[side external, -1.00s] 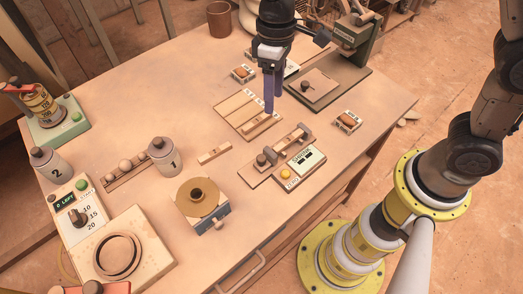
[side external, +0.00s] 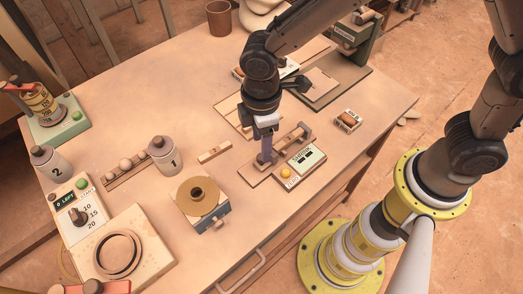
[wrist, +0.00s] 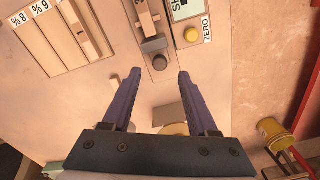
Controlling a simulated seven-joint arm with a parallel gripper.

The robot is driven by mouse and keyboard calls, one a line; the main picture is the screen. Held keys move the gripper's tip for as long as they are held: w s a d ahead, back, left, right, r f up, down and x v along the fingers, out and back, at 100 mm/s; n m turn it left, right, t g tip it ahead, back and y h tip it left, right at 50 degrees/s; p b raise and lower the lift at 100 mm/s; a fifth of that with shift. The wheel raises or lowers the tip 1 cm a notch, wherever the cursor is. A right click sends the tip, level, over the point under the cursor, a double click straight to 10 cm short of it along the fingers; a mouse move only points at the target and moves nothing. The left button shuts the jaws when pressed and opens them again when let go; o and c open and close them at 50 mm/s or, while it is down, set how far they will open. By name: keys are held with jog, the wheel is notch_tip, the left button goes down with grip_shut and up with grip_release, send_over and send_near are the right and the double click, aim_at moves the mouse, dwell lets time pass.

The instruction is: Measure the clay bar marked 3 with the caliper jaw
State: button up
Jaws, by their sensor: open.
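The caliper (side external: 258,174) lies on the table with its display box (side external: 303,158) and yellow zero button beside it. In the wrist view its dark sliding knob (wrist: 154,45) sits just beyond my fingertips, roughly midway between them. My gripper (wrist: 159,74) is open, fingers pointing down over the caliper's near end; I cannot tell whether they touch it. A pale bar (wrist: 146,20) lies along the caliper past the knob, partly cut off by the frame edge; a mark like a 3 shows near it. Another pale bar (side external: 214,152) lies loose on the table, its mark unreadable.
A slotted tray (wrist: 48,45) labelled 8 and 9, holding a bar, lies beside the caliper. The table's front edge is close.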

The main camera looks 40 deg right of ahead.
jog(key=shift+f, duration=2.3)
grip_shut()
jog(key=shift+r, duration=0.1)
